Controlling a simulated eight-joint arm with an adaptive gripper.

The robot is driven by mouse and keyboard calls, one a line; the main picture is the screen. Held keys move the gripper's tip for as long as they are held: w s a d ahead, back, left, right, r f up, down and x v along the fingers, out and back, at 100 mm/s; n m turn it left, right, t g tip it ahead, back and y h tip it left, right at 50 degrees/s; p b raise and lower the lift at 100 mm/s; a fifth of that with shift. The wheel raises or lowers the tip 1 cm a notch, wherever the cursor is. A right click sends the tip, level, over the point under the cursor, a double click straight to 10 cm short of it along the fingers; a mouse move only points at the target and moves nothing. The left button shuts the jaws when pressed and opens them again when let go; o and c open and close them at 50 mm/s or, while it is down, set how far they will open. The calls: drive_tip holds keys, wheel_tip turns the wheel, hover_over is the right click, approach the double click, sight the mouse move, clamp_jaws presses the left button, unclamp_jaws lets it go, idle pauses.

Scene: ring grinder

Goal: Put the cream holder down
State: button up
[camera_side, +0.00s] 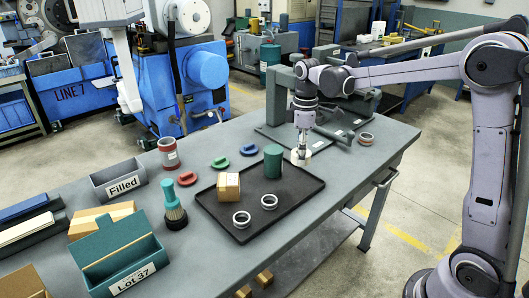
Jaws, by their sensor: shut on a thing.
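The cream holder (298,158) is a small pale piece directly under my gripper (302,149), just beyond the far edge of the black tray (288,206). My gripper points straight down and is shut on it. The fingers hide part of the holder. I cannot tell whether its underside touches the bench or is slightly above it.
The tray holds a green cylinder (273,162), a cardboard box (229,187) and two metal rings (241,219). Another ring (366,139) lies right. A grey press (345,98) stands behind.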

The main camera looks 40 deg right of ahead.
drive_tip(key=s+d+m, duration=0.5)
drive_tip(key=s+d, duration=0.2)
drive_tip(key=d, duration=0.5)
drive_tip(key=s+d+m, duration=0.5)
drive_tip(key=s+d, duration=0.1)
drive_tip(key=d, duration=0.7)
hover_over(343, 168)
wheel_tip(343, 168, down, 7)
drive_tip(key=shift+a+r, duration=0.1)
drive_tip(key=shift+f, duration=2.05)
drive_tip(key=shift+f, duration=0.1)
drive_tip(key=o, duration=1.2)
